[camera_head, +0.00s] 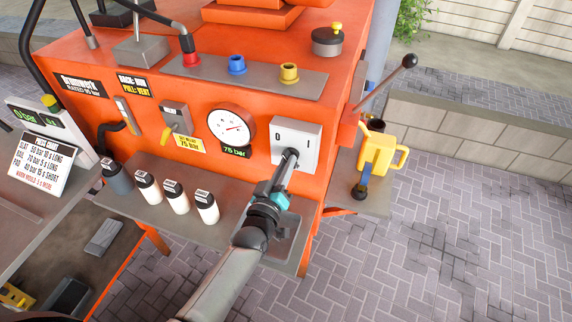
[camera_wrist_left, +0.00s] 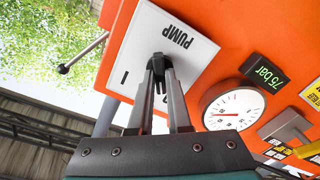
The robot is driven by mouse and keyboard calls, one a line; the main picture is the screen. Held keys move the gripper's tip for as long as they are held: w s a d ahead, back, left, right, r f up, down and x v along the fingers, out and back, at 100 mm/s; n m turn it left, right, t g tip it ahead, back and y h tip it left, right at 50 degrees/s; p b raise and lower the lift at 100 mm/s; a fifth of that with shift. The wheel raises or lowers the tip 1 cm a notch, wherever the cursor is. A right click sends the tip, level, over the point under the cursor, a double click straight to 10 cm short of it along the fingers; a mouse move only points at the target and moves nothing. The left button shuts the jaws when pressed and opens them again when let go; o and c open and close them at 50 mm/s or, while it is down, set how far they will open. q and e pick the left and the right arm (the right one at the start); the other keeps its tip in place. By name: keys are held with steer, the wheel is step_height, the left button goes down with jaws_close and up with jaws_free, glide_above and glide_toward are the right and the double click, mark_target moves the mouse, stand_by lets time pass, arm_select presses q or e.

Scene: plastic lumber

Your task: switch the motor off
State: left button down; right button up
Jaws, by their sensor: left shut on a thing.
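The motor switch is a pale square plate (camera_head: 305,137) on the orange machine front, marked 0 on the left and I on the right. In the left wrist view the plate (camera_wrist_left: 180,25) reads PUMP, upside down. My left gripper (camera_head: 290,156) reaches up to the plate, its fingers shut on the dark switch knob (camera_wrist_left: 157,58) at the plate's middle. The fingers hide most of the knob, so I cannot tell which mark it points to. My right gripper is not in view.
Left of the switch are a round gauge (camera_head: 231,127) and a display (camera_head: 236,152) reading 75 bar. Several bottles (camera_head: 178,196) stand on the shelf below. A black-knobbed lever (camera_head: 385,80) and a yellow jug (camera_head: 379,152) are to the right.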

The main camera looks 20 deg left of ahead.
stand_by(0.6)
arm_select(q)
steer(key=c, duration=0.9)
jaws_free()
steer(key=shift+o, duration=0.2)
steer(key=shift+s, duration=0.15)
steer(key=s, duration=1.5)
steer(key=shift+a, duration=0.25)
